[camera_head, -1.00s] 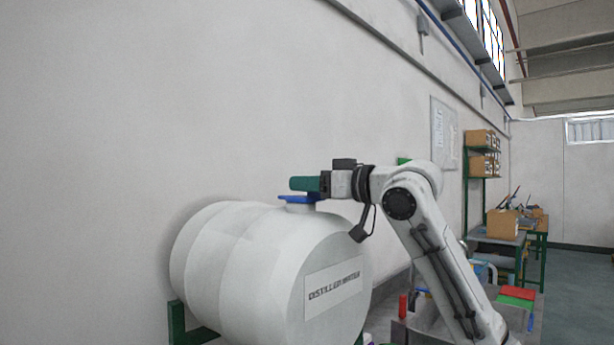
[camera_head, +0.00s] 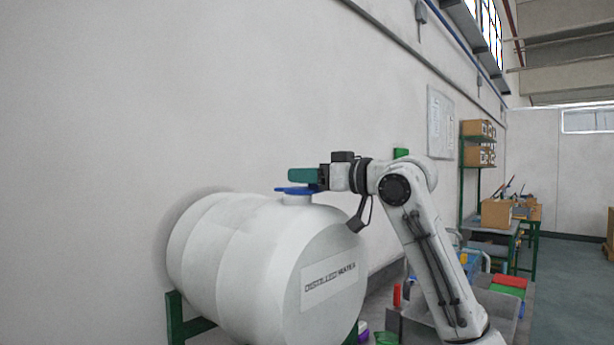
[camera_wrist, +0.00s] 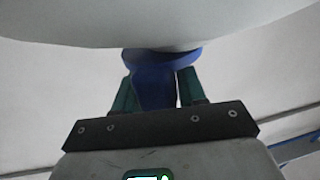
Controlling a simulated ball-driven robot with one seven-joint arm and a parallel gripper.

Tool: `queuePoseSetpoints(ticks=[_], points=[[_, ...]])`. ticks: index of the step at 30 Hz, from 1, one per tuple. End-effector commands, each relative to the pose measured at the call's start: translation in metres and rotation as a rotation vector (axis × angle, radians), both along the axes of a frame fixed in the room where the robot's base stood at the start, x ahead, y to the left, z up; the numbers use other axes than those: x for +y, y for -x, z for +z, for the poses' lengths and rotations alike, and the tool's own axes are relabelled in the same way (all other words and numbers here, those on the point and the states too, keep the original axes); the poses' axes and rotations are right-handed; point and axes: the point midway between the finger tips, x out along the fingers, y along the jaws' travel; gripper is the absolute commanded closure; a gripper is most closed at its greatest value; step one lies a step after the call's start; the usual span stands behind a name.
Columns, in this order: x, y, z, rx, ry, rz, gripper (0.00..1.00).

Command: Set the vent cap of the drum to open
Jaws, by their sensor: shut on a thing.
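The white drum (camera_head: 235,255) labelled "Distilled Water" lies on its side in the head view. Its blue vent cap (camera_head: 295,190) sits on a short white neck on top of the drum. My gripper (camera_head: 295,175) is at the cap, with its green fingers level and pointing left just above the blue rim. In the wrist view the blue cap (camera_wrist: 153,85) has a raised part between my two green fingers, with a wider blue disc behind it against the drum (camera_wrist: 160,22). A narrow bright gap shows beside the right finger there. The fingers hide part of the cap.
The plain wall (camera_head: 150,120) stands close behind the drum. A green stand (camera_head: 180,320) supports the drum. Grey bins with coloured items stand at lower right, near a red lid (camera_head: 509,281). Shelves with cardboard boxes (camera_head: 478,128) are farther back. Open floor shows at far right.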

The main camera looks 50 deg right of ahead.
Motion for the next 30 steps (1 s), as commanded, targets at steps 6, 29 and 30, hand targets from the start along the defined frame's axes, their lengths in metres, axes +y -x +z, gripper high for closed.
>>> queuePoseSetpoints(ticks=[6, 29, 30], points=[[-0.0085, 0.0020, 0.0005, -0.001, -0.004, -0.018, 1.00], [-0.0055, 0.0016, 0.0002, -0.001, -0.002, -0.012, 0.45], [-0.0048, 0.0014, 0.0002, -0.001, -0.002, -0.011, 0.45]])
